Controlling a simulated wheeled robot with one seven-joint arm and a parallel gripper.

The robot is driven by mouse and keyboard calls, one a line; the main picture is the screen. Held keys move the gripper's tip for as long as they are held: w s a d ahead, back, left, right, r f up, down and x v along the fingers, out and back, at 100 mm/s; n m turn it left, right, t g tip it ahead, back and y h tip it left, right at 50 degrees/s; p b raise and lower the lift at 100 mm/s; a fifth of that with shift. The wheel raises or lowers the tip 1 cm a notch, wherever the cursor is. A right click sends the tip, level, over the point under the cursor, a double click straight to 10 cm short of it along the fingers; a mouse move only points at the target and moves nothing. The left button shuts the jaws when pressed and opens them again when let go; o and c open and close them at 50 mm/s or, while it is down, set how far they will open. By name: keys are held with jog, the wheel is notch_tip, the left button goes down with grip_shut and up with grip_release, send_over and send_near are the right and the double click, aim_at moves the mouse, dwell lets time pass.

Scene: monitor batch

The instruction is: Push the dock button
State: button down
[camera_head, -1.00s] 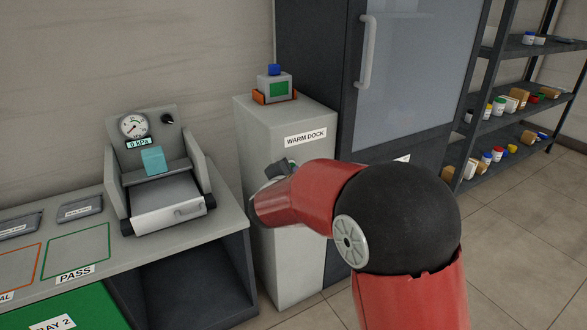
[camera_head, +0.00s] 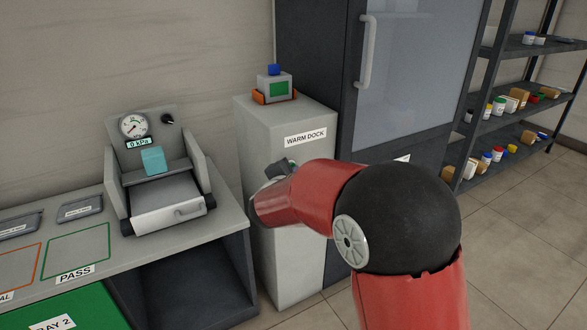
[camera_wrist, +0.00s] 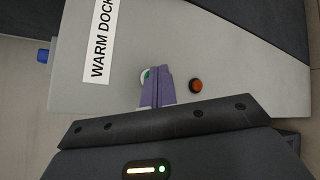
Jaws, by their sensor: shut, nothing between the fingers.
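The warm dock (camera_head: 258,140) is a grey pedestal with a "WARM DOCK" label (camera_head: 305,137). In the wrist view, its grey face (camera_wrist: 235,60) fills much of the picture. A round orange-red button (camera_wrist: 196,86) sits on that face, just right of my fingers. A pale round part with some green (camera_wrist: 146,74) is on the face just left of my fingertips, partly hidden by them. My gripper (camera_wrist: 157,69) is shut and empty, its purple fingers pointing at the dock face. I cannot tell whether they touch it. In the head view, my red arm hides both round parts.
A small device with a green screen and blue top (camera_head: 274,87) stands on the dock in an orange holder. A dark cabinet (camera_head: 315,50) stands right of the dock. A bench with a gauge station (camera_head: 138,127) is at left; shelves (camera_head: 520,90) stand far right.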

jog(key=shift+w, duration=0.1)
dwell(0.6)
jog(key=shift+w+a+b, duration=0.25)
jog(key=shift+b, duration=0.05)
jog(key=shift+s+f+b, duration=0.1)
jog(key=shift+s+b, duration=0.05)
jog(key=shift+b, duration=0.35)
jog(key=shift+s+d, duration=0.1)
jog(key=shift+d, duration=0.05)
jog(key=shift+s, duration=0.1)
jog(key=s+d+b, duration=0.1)
jog(key=s+b, duration=0.1)
jog(key=s+d+b, duration=0.1)
jog(key=s+d, duration=0.1)
jog(key=s, duration=0.1)
jog(key=shift+d+b, duration=0.2)
jog(key=shift+b, duration=0.2)
